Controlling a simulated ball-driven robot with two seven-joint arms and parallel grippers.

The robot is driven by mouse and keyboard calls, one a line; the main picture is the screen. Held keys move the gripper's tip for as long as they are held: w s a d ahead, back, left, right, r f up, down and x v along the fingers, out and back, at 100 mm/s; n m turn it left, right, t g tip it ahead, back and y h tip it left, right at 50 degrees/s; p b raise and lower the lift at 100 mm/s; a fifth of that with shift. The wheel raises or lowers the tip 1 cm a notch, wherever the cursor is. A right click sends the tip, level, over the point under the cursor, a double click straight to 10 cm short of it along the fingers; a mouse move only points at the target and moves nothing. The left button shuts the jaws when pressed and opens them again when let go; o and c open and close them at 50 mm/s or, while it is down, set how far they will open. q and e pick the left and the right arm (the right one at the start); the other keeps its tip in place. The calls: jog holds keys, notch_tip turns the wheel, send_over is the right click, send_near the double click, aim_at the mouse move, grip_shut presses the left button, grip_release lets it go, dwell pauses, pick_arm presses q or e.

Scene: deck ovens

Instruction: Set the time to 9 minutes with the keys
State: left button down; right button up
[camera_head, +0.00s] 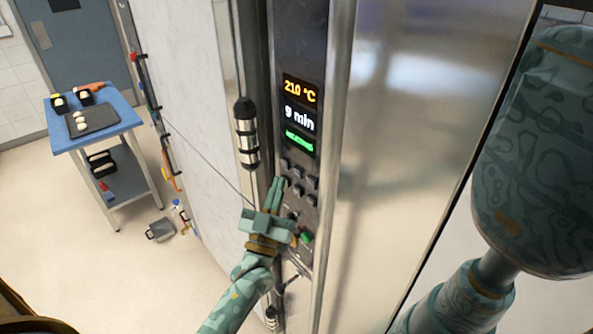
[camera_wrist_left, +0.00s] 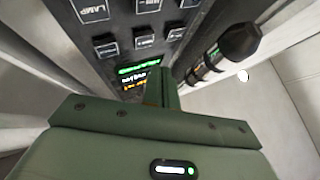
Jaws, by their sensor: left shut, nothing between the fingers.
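The oven's control panel (camera_head: 298,133) stands upright in the middle of the head view. Its display (camera_head: 299,117) reads 210 °C in orange, 9 min in white and a green word below that looks like HEATING. Several dark keys (camera_head: 298,181) sit under the display. My left gripper (camera_head: 277,184) is shut and empty, its fingertips just left of the upper keys; I cannot tell whether they touch one. In the left wrist view the fingers (camera_wrist_left: 162,88) point at the panel, with keys (camera_wrist_left: 145,42) beyond them. The right gripper is not in view.
A dark and silver bar handle (camera_head: 246,133) stands just left of the panel. A shiny steel door (camera_head: 420,110) fills the right side. A blue-topped cart (camera_head: 118,108) with a dark tray stands at the far left. The floor between is mostly clear.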

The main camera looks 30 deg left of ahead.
pick_arm(q)
jog(key=s, duration=0.1)
jog(key=s+a+p, duration=0.1)
jog(key=s, duration=0.1)
jog(key=shift+a, duration=0.15)
dwell(0.4)
